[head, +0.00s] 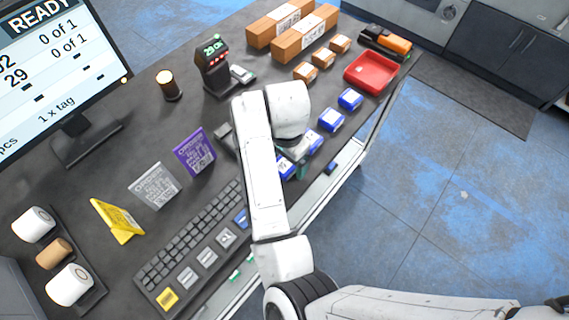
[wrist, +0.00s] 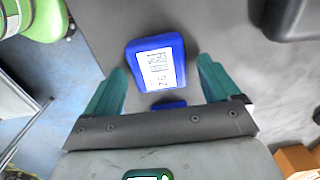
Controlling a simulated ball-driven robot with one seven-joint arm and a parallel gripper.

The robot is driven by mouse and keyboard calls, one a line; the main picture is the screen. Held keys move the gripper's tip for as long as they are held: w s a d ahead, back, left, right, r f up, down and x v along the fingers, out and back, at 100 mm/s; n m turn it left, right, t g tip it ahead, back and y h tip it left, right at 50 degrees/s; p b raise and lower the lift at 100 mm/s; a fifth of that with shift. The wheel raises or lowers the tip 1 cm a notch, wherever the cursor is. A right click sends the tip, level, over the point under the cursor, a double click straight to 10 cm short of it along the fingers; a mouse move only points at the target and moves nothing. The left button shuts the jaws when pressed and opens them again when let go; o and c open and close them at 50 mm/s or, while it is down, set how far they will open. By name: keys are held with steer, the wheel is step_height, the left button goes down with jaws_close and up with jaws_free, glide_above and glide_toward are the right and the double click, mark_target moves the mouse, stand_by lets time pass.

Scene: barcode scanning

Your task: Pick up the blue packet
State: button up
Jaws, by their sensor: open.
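Several blue packets with white labels stand in a row along the table's right edge in the head view, among them a far one (head: 350,98), a middle one (head: 331,119) and a near one (head: 285,168). My gripper (head: 291,156) is over the near end of that row, partly hidden by my arm. In the wrist view my gripper (wrist: 160,66) is open, with its two teal fingers on either side of a blue packet (wrist: 158,65). A second blue piece (wrist: 169,105) shows closer to the palm. I cannot tell whether the fingers touch anything.
A red tray (head: 371,73), small brown boxes (head: 306,71) and long cartons (head: 305,33) stand farther back. A scanner stand (head: 214,70), monitor (head: 55,70), keyboard (head: 190,235) and upright cards (head: 195,152) are to the left. Floor lies beyond the right edge.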

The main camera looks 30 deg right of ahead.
steer(key=c, duration=1.2)
steer(key=shift+c, duration=0.2)
steer(key=shift+r, duration=0.1)
